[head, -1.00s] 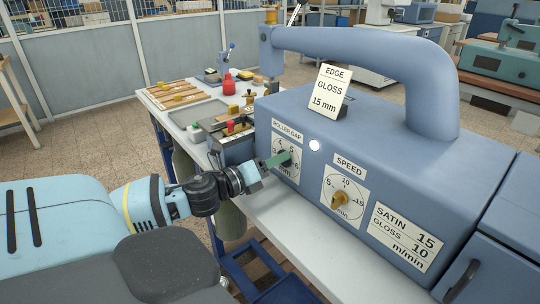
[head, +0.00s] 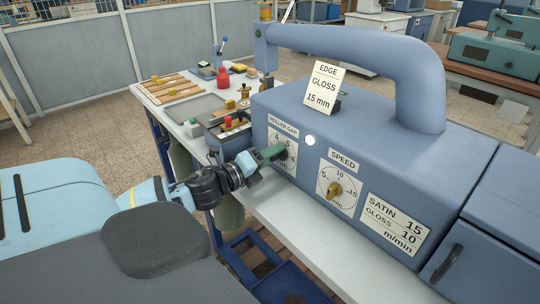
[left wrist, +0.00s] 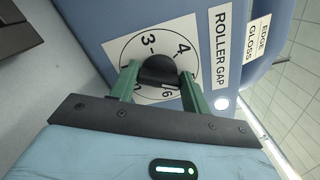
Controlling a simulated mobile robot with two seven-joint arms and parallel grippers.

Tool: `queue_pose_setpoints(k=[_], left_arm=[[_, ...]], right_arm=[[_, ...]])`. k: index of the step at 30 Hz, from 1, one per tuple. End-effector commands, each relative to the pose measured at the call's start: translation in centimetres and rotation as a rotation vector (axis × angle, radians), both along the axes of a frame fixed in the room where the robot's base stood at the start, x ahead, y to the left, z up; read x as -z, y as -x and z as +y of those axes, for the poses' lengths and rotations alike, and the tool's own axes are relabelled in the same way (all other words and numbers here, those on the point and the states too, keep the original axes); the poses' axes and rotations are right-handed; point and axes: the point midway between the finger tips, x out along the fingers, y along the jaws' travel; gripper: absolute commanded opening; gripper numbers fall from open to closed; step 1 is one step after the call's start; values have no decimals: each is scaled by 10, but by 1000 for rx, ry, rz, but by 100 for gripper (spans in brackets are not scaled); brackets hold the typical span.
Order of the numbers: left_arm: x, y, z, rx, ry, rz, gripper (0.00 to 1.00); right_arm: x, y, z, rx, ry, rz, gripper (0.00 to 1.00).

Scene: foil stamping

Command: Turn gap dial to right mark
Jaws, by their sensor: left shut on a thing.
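In the left wrist view the marks 3, 4 and 6 are readable, and others are partly covered. My left gripper (left wrist: 160,80) has its green fingers on either side of the knob, shut on it. In the head view the left gripper (head: 272,152) covers part of the dial plate (head: 289,140). Which mark the knob points to is hidden. My right gripper is not in view.
To the right on the machine (head: 380,130) are the speed dial (head: 335,189) and a satin/gloss label (head: 396,225). A card (head: 321,86) reading EDGE GLOSS 15 mm stands on top. Trays and small tools lie on the table (head: 300,232) behind my left gripper.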

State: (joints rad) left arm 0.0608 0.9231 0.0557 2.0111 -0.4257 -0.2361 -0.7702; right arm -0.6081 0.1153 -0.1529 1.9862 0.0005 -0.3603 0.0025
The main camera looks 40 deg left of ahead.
Motion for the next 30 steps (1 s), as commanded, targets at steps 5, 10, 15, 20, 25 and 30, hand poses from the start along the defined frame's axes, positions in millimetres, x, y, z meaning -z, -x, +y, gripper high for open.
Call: queue_pose_setpoints(k=[5, 10, 15, 20, 25, 30], left_arm=[[1, 0, -1, 2, 0, 1, 58], [0, 0, 0, 1, -1, 0, 69], [0, 0, 0, 0, -1, 1, 69], [1, 5, 0, 0, -1, 1, 69], [2, 19, 1, -1, 0, 3, 69], [2, 40, 3, 1, 2, 3, 69]], right_arm=[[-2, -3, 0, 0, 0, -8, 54], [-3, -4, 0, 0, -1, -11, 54], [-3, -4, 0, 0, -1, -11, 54], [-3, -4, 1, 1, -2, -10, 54], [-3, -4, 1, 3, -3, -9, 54], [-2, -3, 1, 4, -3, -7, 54]])
